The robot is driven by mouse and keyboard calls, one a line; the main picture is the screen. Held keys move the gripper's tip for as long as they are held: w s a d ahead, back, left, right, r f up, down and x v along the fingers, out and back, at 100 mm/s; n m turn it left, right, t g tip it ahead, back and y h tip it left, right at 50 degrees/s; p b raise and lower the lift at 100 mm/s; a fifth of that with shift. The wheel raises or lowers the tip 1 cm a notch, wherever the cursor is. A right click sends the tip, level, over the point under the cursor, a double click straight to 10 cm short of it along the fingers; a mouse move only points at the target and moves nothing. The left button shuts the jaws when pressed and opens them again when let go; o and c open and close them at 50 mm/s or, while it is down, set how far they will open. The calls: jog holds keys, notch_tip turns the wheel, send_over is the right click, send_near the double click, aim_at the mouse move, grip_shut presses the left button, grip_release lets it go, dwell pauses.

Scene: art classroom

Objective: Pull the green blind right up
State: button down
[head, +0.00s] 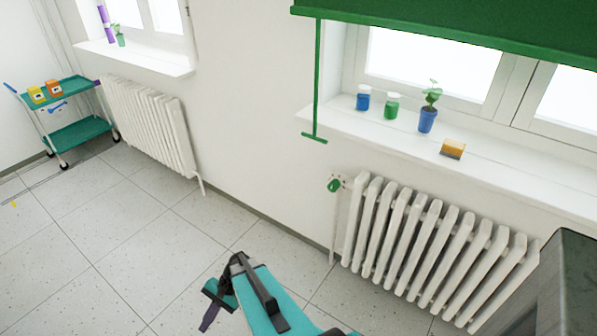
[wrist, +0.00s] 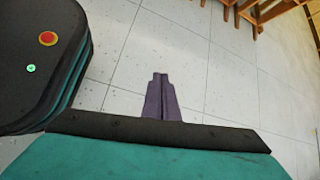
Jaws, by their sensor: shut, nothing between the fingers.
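The green blind (head: 450,28) hangs across the top of the right window, with its lower edge slanting across the upper right of the head view. A green pull cord or rod (head: 317,80) hangs down at its left side and ends in a short crossbar handle (head: 314,138) in front of the sill's left end. My gripper (head: 207,322) is low in the head view, over the floor, below and left of the handle and well apart from it. In the wrist view its purple fingers (wrist: 160,82) are together and empty, pointing over floor tiles.
A white sill (head: 390,144) bears a blue jar (head: 363,99), a green jar (head: 391,106), a potted plant (head: 428,120) and a small orange-topped box (head: 452,149). A radiator (head: 425,245) with a green valve knob (head: 334,185) stands below. A teal trolley (head: 75,136) stands far left. Floor between is clear.

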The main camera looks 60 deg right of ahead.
jog(key=s+a+f+n+g+h, duration=0.3)
jog(key=s+n+h, duration=0.1)
jog(key=s+n, duration=0.3)
jog(key=s+a+f+n+g+h, duration=0.3)
jog(key=s+n, duration=0.5)
jog(key=s, duration=0.4)
jog(key=shift+s+a+n+g+h, duration=0.3)
jog(key=shift+a+g+h, duration=0.3)
jog(key=shift+h, duration=0.4)
